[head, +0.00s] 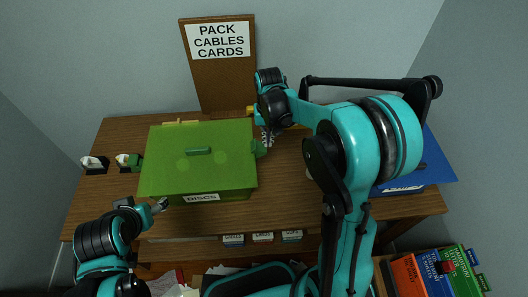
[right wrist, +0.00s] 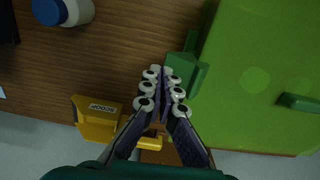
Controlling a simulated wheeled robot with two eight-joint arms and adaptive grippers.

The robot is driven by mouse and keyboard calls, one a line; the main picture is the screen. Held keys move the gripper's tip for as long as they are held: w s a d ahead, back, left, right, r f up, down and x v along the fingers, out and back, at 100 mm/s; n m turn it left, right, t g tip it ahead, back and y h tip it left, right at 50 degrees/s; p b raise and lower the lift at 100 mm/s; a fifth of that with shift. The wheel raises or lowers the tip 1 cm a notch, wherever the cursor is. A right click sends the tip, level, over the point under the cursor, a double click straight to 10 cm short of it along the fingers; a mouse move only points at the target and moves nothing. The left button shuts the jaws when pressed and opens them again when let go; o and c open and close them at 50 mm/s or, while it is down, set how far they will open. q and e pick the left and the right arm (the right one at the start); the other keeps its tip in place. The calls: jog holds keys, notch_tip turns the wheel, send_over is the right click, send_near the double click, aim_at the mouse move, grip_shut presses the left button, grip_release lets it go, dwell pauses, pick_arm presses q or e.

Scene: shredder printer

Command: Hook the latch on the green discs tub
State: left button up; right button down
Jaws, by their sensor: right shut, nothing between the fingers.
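The green discs tub (head: 195,180), labelled DISCS, stands on the wooden table with its green lid (head: 170,150) lying on top; the lid carries a small handle (head: 198,151). A green latch piece (head: 259,148) sticks out from the tub's right side. It also shows in the right wrist view (right wrist: 190,78). My right gripper (head: 267,138) is shut and empty, its fingertips close beside the latch; I cannot tell whether they touch it. My left gripper (head: 158,205) is by the tub's front left corner; its finger opening is unclear.
A board reading PACK CABLES CARDS (head: 220,75) stands behind the tub. A yellow scoop holder (right wrist: 97,120) and a white bottle with a blue cap (right wrist: 65,12) are near my right gripper. A blue bin (head: 435,165) stands at the right, partly behind my arm.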

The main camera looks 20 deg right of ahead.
jog(key=shift+s+d+r+p, duration=0.15)
jog(key=shift+d+r+p, duration=0.15)
jog(key=shift+d+r, duration=0.25)
jog(key=shift+s+d+r+p, duration=0.15)
jog(key=shift+d+r+p, duration=0.15)
jog(key=shift+d, duration=0.35)
jog(key=shift+r, duration=0.1)
notch_tip(320, 180, up, 7)
jog(key=p, duration=0.5)
jog(key=s+a+r+n+t+b, duration=0.1)
jog(key=s+a+t, duration=0.1)
jog(key=s, duration=0.6)
jog(key=s+a+r+n+t+b, duration=0.1)
jog(key=s+a+r+t+b, duration=0.1)
jog(key=s+t, duration=0.3)
jog(key=s+a, duration=0.1)
jog(key=s, duration=0.2)
jog(key=shift+s+r+n, duration=0.15)
jog(key=shift+r+n, duration=0.1)
jog(key=shift+n, duration=0.05)
